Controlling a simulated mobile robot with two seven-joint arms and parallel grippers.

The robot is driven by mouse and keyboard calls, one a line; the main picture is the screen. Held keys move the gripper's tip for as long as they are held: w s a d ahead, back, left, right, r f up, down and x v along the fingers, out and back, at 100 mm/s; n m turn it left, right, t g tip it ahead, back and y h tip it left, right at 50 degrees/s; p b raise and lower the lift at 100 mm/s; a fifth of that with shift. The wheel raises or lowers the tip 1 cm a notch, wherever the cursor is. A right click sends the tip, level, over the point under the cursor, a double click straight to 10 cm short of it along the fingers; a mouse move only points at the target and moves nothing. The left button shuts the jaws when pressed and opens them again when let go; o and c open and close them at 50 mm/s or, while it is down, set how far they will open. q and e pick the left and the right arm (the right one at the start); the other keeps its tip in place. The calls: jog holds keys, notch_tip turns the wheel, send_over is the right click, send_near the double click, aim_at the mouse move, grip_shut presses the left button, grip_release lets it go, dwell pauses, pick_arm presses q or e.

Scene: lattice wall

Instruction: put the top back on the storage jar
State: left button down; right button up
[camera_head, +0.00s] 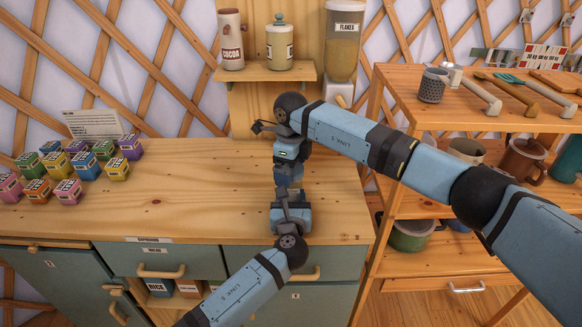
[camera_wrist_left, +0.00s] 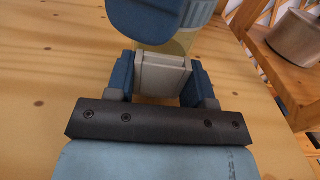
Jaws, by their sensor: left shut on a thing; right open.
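My left gripper (camera_head: 289,196) reaches in from the bottom over the counter. In the left wrist view its blue fingers (camera_wrist_left: 157,84) are shut on a pale, block-shaped piece (camera_wrist_left: 163,72). I cannot tell whether this piece belongs to the jar or its top. Just beyond it is a yellowish, see-through body (camera_wrist_left: 178,46), perhaps the storage jar, mostly hidden. My right gripper (camera_head: 289,172) is open and points down just beyond the left one. Its fingers are hard to make out. The arms hide this spot in the head view, and no separate jar top is clearly visible.
Several coloured boxes (camera_head: 75,165) and a card (camera_head: 92,124) occupy the counter's left. A rack (camera_head: 398,100) holds tools and pots. The counter's left middle (camera_head: 190,190) is clear.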

pick_arm(q)
jog(key=shift+f, duration=0.1)
pick_arm(e)
notch_tip(320, 180, up, 12)
dwell(0.5)
pick_arm(q)
grip_release()
dwell(0.3)
jog(key=shift+s, duration=0.1)
pick_arm(e)
jog(key=shift+r, duration=0.15)
